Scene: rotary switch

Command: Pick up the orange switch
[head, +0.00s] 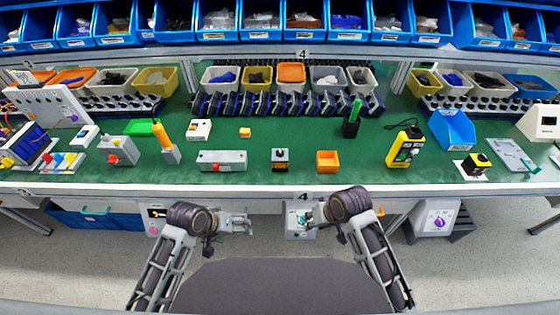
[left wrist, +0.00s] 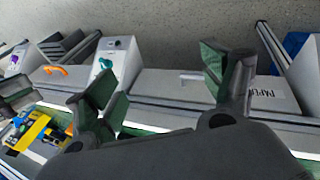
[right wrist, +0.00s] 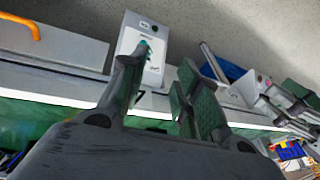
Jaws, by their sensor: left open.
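Two orange items could be the orange switch, and I cannot tell which it is. One is an orange open-topped box (head: 327,161) near the front of the green bench. The other is a small orange block (head: 245,132) farther back. Both stand apart from my grippers. My left gripper (head: 247,223) is in front of the bench edge, below the bench top in the picture, open and empty; its spread fingers show in the left wrist view (left wrist: 160,80). My right gripper (head: 306,222) is also in front of the bench, its fingers apart and empty in the right wrist view (right wrist: 165,75).
A grey box with a black top (head: 280,160) and a long grey button box (head: 222,160) stand at the front of the bench. A yellow-black device (head: 404,148) is to the right. Small bins line the back. Green surface is clear between the items.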

